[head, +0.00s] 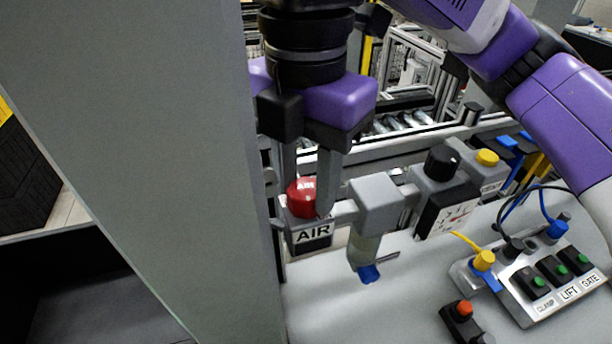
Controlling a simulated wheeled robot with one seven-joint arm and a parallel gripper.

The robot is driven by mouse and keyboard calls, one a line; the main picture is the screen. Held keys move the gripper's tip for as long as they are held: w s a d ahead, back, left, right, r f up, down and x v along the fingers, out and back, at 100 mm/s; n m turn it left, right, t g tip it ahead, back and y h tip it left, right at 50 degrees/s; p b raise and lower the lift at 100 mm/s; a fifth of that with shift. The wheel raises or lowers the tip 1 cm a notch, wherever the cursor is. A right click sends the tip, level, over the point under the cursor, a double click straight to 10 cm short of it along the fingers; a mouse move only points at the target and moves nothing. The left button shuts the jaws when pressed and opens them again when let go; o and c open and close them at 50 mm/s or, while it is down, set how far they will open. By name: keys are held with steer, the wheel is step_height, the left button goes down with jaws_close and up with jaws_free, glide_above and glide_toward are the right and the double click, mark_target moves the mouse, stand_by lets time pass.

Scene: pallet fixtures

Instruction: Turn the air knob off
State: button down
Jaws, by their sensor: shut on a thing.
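The air knob (301,198) is red with white lettering and sits on top of a grey valve block with an AIR label (313,232). My gripper (308,205) points straight down over it. Its two grey fingers are on either side of the knob, and it is shut on the knob. The right finger hides part of the knob, so the angle of its marking is hard to read.
Right of the valve stand a grey filter unit (376,196), a black regulator knob (442,163) and a yellow button (487,157). A switch panel (540,280) and a red-button box (461,318) lie front right. A tall grey post (170,130) stands close on the left.

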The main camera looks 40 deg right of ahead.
steer(key=shift+r, duration=0.1)
steer(key=m+p, duration=0.2)
steer(key=m, duration=0.1)
steer(key=shift+r+p, duration=0.1)
steer(key=shift+p, duration=0.2)
steer(key=shift+m+p, duration=1.25)
steer(key=shift+m, duration=0.75)
steer(key=c, duration=0.9)
jaws_free()
